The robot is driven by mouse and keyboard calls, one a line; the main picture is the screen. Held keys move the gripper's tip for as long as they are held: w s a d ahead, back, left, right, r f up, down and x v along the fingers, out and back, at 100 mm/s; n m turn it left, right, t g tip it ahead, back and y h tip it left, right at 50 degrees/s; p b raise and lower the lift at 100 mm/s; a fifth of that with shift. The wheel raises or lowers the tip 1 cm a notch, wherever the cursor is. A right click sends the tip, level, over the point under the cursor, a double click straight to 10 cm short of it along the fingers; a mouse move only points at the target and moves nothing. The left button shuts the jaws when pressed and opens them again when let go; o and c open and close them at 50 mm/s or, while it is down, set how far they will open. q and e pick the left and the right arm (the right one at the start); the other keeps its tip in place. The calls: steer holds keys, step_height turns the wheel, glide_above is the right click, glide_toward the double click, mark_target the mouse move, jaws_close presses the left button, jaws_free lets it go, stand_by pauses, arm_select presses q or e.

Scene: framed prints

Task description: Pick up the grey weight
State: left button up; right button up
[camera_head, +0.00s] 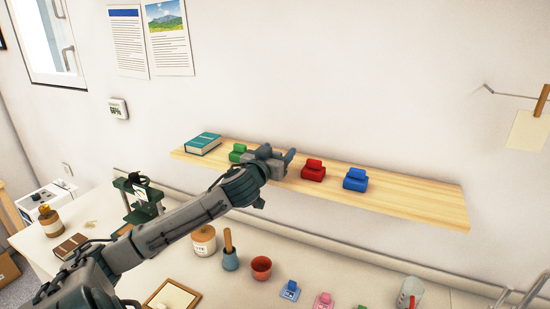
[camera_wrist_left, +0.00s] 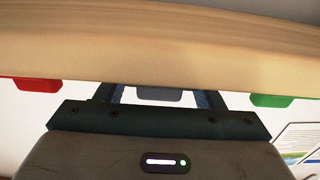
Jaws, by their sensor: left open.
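The grey weight (camera_head: 264,153) is on the wooden shelf (camera_head: 410,199), between a green weight (camera_head: 238,153) and a red weight (camera_head: 313,170). A blue weight (camera_head: 355,180) stands farther right. My left gripper (camera_head: 272,157) reaches to the shelf at the grey weight and partly hides it. In the left wrist view, the grey weight (camera_wrist_left: 160,94) shows between the two open fingers (camera_wrist_left: 161,98), with gaps on both sides. The shelf edge (camera_wrist_left: 160,55) crosses above, and part of the weight is hidden. My right gripper is not in view.
The red weight (camera_wrist_left: 37,85) and green weight (camera_wrist_left: 272,100) flank the fingers in the left wrist view. A teal book (camera_head: 203,144) lies at the shelf's left end. Below, a table holds a jar (camera_head: 202,241), a red cup (camera_head: 261,268) and small items. The shelf's right end is clear.

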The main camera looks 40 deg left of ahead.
arm_select(q)
steer(key=shift+w+a, duration=0.1)
steer(key=shift+w, duration=0.3)
steer(key=c, duration=1.3)
steer(key=shift+r, duration=0.15)
steer(key=shift+c, duration=0.2)
